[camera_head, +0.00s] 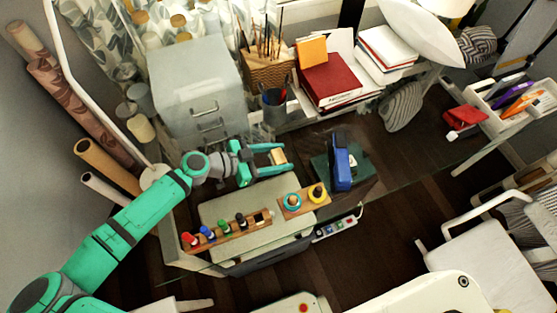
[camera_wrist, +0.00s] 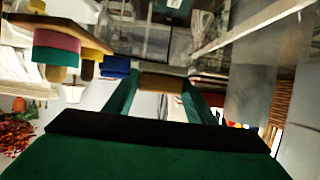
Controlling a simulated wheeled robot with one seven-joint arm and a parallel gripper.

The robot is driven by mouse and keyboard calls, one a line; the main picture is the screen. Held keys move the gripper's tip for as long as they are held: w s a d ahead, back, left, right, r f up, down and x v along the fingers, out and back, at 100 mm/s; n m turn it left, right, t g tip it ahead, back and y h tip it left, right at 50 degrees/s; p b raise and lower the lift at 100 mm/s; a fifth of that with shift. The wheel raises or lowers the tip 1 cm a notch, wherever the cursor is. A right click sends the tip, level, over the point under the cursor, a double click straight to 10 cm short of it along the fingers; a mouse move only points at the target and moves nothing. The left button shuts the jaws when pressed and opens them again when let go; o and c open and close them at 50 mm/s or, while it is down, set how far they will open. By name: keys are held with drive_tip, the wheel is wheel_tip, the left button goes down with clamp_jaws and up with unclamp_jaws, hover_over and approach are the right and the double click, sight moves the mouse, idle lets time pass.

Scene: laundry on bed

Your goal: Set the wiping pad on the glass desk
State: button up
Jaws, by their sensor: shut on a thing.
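The wiping pad (camera_head: 278,157) is a small tan and brown block held between the fingertips of my gripper (camera_head: 279,157). In the wrist view the pad (camera_wrist: 160,82) shows as a brown strip across the ends of the green fingers of my gripper (camera_wrist: 159,84). My gripper is shut on it. The glass desk (camera_head: 425,145) is see-through, with dark floor showing below it. In the head view my gripper and the pad show over the desk, beside the drawer cabinet. I cannot tell whether the pad touches the glass.
A grey drawer cabinet (camera_head: 195,88) stands behind my arm. A blue stapler (camera_head: 341,163) is right of the pad. In front are a peg rack (camera_head: 228,232) and a board with rings (camera_head: 304,203). A pen cup (camera_head: 273,103) and red book (camera_head: 330,82) are behind.

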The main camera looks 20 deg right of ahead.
sight(272, 162)
wheel_tip(272, 162, down, 3)
drive_tip(key=shift+w, duration=0.1)
drive_tip(key=o, duration=0.8)
drive_tip(key=shift+f, duration=0.1)
drive_tip(key=shift+o, duration=1.2)
drive_tip(key=shift+d, duration=0.15)
drive_tip(key=shift+a, duration=0.25)
drive_tip(key=v, duration=1.1)
drive_tip(key=shift+a+r, duration=0.3)
drive_tip(key=shift+a, duration=0.1)
